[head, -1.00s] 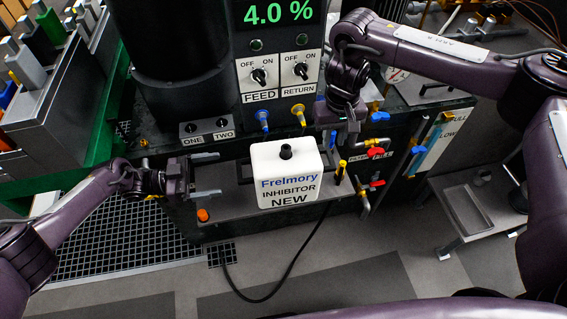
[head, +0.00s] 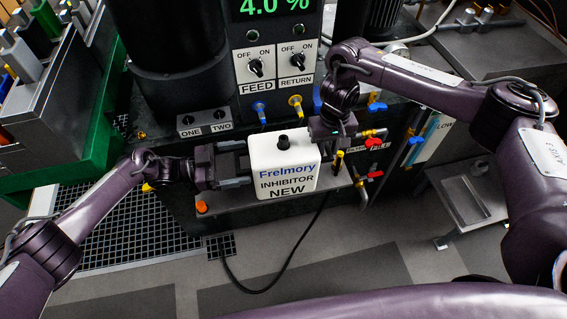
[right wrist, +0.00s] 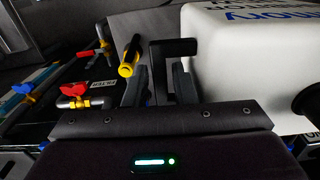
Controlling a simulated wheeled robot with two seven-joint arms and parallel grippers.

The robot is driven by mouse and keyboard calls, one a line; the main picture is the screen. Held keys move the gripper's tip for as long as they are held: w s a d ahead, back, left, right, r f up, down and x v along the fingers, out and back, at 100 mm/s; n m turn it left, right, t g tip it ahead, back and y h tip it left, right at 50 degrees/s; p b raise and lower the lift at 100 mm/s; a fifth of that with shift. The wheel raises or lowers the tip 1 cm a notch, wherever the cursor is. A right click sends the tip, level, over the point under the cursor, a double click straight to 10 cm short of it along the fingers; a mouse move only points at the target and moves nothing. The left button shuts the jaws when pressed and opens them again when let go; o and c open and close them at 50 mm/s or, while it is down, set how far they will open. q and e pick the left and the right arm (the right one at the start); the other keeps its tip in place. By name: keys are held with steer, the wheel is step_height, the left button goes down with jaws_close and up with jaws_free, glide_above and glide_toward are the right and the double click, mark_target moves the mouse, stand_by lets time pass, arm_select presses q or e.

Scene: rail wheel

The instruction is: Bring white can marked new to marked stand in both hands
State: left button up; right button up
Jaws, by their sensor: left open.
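The white can (head: 284,165), marked "Frelmory INHIBITOR NEW" with a black cap, is upright at the grey ledge (head: 238,196) before the machine. My left gripper (head: 250,164) is open at its left side, fingers pointing at it; contact is unclear. My right gripper (head: 326,145) is at the can's upper right edge. In the right wrist view the can (right wrist: 255,65) lies right of my right gripper (right wrist: 160,85). Its fingers stand somewhat apart with a dark bracket-like piece near them; whether they grip it is unclear. No stand marking is readable.
Red-handled valves (head: 375,174) and a yellow-topped handle (head: 338,160) are close to the right gripper. An orange knob (head: 201,207) is on the ledge's left. A low grey stand with a tray (head: 470,200) is at right. A black cable (head: 300,250) runs across the floor.

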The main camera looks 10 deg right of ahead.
arm_select(q)
steer(key=shift+d, duration=0.15)
arm_select(e)
steer(key=shift+f, duration=0.15)
arm_select(q)
steer(key=c, duration=0.5)
arm_select(e)
steer(key=c, duration=0.5)
arm_select(q)
jaws_close()
arm_select(e)
jaws_close()
arm_select(q)
steer(key=shift+w+r, duration=0.2)
steer(key=shift+r, duration=0.15)
arm_select(e)
steer(key=shift+w+r, duration=0.2)
steer(key=shift+r, duration=0.05)
